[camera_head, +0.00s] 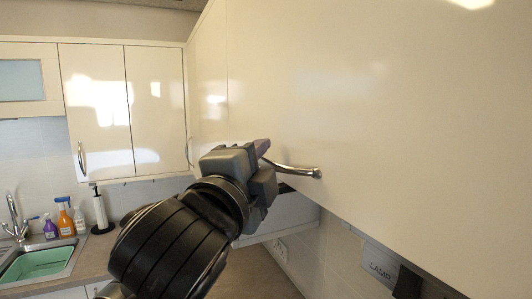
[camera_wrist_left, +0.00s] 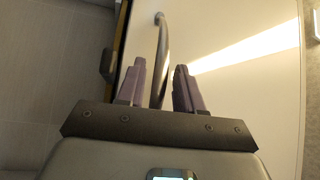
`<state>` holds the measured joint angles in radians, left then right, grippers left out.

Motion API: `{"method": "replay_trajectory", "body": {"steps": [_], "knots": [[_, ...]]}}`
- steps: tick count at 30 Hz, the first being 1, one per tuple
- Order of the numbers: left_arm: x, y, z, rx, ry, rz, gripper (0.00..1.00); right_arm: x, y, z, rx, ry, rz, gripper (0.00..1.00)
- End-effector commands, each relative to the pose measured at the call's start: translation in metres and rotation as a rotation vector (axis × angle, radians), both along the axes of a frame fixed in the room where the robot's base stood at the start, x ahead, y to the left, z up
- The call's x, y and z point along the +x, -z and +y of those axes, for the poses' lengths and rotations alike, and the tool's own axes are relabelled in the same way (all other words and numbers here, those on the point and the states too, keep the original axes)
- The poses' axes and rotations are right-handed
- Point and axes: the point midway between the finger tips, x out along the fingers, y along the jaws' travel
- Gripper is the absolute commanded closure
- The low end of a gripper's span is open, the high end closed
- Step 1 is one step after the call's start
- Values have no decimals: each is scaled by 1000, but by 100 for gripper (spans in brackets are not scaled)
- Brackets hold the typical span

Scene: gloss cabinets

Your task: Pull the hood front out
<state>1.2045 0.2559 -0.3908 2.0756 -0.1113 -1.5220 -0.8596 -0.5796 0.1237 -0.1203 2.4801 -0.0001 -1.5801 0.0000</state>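The hood front (camera_head: 400,130) is a large cream gloss panel at the right of the head view, tilted outward. A curved chrome handle (camera_head: 300,171) sits near its lower edge. The handle also shows in the left wrist view (camera_wrist_left: 162,38), running down between the two fingers. My left gripper (camera_head: 265,165) is at the handle's near-left end, with its fingers apart, one on each side of the bar. In the left wrist view the gripper (camera_wrist_left: 159,85) shows gaps between the fingers and the bar. The handle's left end is partly hidden by the fingers in the head view. My right gripper is not in view.
Cream wall cabinets (camera_head: 95,110) with handles hang at the back left. Below them are a sink with a green basin (camera_head: 35,262), spray bottles (camera_head: 65,220) and a paper towel holder (camera_head: 101,212).

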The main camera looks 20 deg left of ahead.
Motion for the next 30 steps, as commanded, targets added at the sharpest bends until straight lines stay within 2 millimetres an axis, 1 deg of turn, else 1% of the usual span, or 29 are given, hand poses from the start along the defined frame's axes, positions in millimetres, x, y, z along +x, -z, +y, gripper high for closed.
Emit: {"method": "replay_trajectory", "body": {"steps": [4,13,20,30], "knots": [[7,-1,0,0,0,1,64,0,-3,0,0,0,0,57],[8,0,0,0,0,0,64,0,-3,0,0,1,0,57],[8,-1,0,0,0,0,99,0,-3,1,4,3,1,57],[8,-1,0,0,0,0,100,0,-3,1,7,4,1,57]]}}
